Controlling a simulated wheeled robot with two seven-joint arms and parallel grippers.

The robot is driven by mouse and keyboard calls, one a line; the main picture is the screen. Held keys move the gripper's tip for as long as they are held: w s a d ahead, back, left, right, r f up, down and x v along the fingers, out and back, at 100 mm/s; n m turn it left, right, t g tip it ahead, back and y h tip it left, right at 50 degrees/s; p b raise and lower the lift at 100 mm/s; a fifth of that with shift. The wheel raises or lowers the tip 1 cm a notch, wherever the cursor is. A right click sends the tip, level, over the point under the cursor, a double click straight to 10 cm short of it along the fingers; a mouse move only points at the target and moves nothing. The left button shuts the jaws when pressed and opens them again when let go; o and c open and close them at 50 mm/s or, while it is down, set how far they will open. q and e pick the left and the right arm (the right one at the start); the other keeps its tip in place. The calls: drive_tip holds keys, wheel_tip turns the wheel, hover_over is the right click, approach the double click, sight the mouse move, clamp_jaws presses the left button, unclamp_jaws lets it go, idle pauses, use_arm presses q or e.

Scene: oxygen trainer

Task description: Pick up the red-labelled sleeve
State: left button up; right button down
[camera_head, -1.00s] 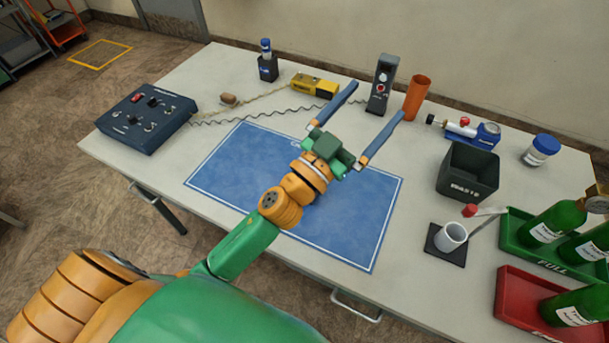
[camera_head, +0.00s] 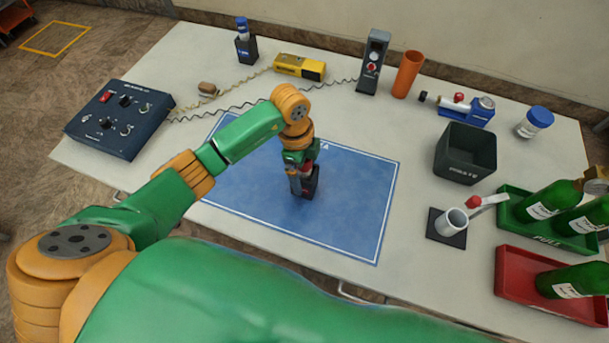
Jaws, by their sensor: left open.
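My left gripper (camera_head: 300,182) points down over the blue mat (camera_head: 345,215), with its jaws open. A small dark block with a bit of red (camera_head: 313,182) stands on the mat at the fingers, partly hidden by them. It looks like the red-labelled sleeve, but I cannot read a label. The fingers overlap it in the picture, and I cannot tell whether they touch it. My right gripper is not in view.
A blue-labelled dark sleeve (camera_head: 246,48) holds a bottle at the back. A control box (camera_head: 120,118) is at left. The mat's right part is clear.

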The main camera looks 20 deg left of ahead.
use_arm(q)
drive_tip(key=shift+w+f, duration=0.1)
drive_tip(key=shift+f, duration=0.3)
drive_tip(key=c, duration=1.4)
drive_tip(key=shift+r, duration=0.1)
drive_tip(key=shift+c, duration=0.2)
